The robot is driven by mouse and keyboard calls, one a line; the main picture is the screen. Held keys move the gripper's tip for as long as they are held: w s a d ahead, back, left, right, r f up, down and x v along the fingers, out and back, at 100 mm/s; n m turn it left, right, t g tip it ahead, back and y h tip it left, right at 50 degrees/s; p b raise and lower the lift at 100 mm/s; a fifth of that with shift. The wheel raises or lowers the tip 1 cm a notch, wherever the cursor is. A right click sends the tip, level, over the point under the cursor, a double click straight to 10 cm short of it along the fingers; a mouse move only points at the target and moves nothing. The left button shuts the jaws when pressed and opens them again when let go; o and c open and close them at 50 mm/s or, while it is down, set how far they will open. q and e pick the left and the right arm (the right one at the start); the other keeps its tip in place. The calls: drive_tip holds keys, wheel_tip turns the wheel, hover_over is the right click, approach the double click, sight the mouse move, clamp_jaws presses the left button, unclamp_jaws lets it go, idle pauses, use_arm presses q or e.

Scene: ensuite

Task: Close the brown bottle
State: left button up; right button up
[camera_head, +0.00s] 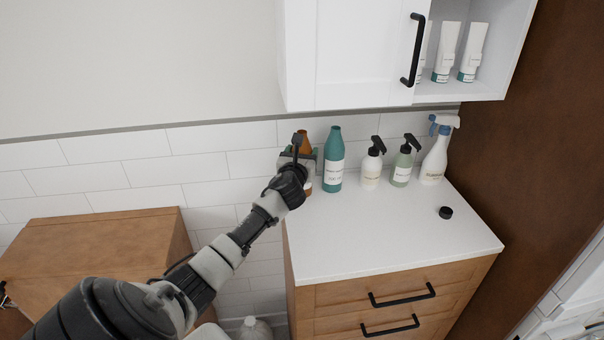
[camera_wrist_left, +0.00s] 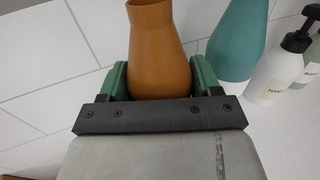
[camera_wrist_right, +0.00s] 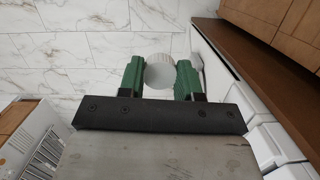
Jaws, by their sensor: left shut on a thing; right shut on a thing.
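The brown bottle (camera_head: 305,138) stands upright at the left end of the row on the white counter. Its tapered body (camera_wrist_left: 158,50) fills the space between the green fingers in the left wrist view, and no cap shows on its neck. My left gripper (camera_head: 299,158) is shut on it. My right gripper (camera_wrist_right: 160,78) is outside the head view. In the right wrist view it is shut on a small white round ridged piece (camera_wrist_right: 160,72), which looks like a cap, above a marbled floor. A black round cap (camera_head: 445,212) lies on the counter's right part.
A teal bottle (camera_head: 333,165) stands close to the right of the brown bottle. Two pump bottles (camera_head: 371,170) (camera_head: 402,170) and a spray bottle (camera_head: 435,160) follow. A wall cabinet (camera_head: 365,50) hangs above. The counter's front (camera_head: 390,235) is clear.

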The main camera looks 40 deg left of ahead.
use_arm(q)
drive_tip(key=shift+r, duration=0.2)
